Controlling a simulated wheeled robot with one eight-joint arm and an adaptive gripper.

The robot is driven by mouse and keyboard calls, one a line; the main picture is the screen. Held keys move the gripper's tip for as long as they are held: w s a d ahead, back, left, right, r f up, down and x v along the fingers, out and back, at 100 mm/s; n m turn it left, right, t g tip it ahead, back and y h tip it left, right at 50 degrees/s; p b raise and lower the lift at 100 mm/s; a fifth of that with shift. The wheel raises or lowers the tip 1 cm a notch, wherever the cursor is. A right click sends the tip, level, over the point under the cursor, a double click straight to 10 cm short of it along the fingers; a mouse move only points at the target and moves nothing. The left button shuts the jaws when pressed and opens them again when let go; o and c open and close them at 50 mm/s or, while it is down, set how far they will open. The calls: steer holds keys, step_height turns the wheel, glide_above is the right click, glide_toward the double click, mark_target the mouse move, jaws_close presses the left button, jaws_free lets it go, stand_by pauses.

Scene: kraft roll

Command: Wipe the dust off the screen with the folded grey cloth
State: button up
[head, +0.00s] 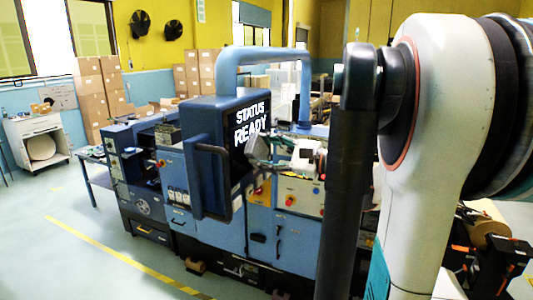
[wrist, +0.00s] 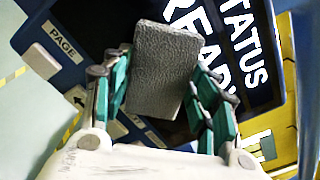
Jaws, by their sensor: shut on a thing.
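The screen (head: 250,130) is dark with white "STATUS READY" lettering, in a blue housing on the machine in the head view. In the wrist view the screen (wrist: 205,18) lies behind the cloth, and its lettering is partly covered. The folded grey cloth (wrist: 160,68) is held between the green-padded fingers of my gripper (wrist: 160,92). In the head view my gripper (head: 262,155) is at the lower right part of the screen. I cannot tell whether the cloth touches the screen. I cannot make out dust on the visible part.
A blue frame with a PAGE label (wrist: 62,42) and arrow keys borders the screen. A blue tube arch (head: 262,55) rises above the housing, and a handle (head: 205,175) sticks out at its left. Cardboard boxes (head: 100,90) stand behind. The floor at left is clear.

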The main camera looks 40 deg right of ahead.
mark_target(266, 148)
steer(key=shift+w+a, duration=0.3)
steer(key=shift+w, duration=0.35)
steer(key=shift+d, duration=0.15)
steer(key=shift+w+d+b, duration=0.25)
steer(key=shift+d+b, duration=0.05)
steer(key=shift+d, duration=0.45)
steer(key=shift+w+d+b, duration=0.25)
steer(key=shift+d, duration=0.45)
steer(key=shift+w+d+b, duration=0.3)
steer(key=shift+w+d, duration=0.2)
steer(key=shift+d, duration=0.6)
steer(key=shift+w+d+b, duration=0.25)
steer(key=shift+w+d, duration=0.3)
steer(key=shift+d, duration=0.55)
steer(key=shift+w+d+b, duration=0.3)
steer(key=shift+w+d, duration=0.2)
steer(key=shift+d, duration=0.6)
steer(key=shift+a, duration=0.1)
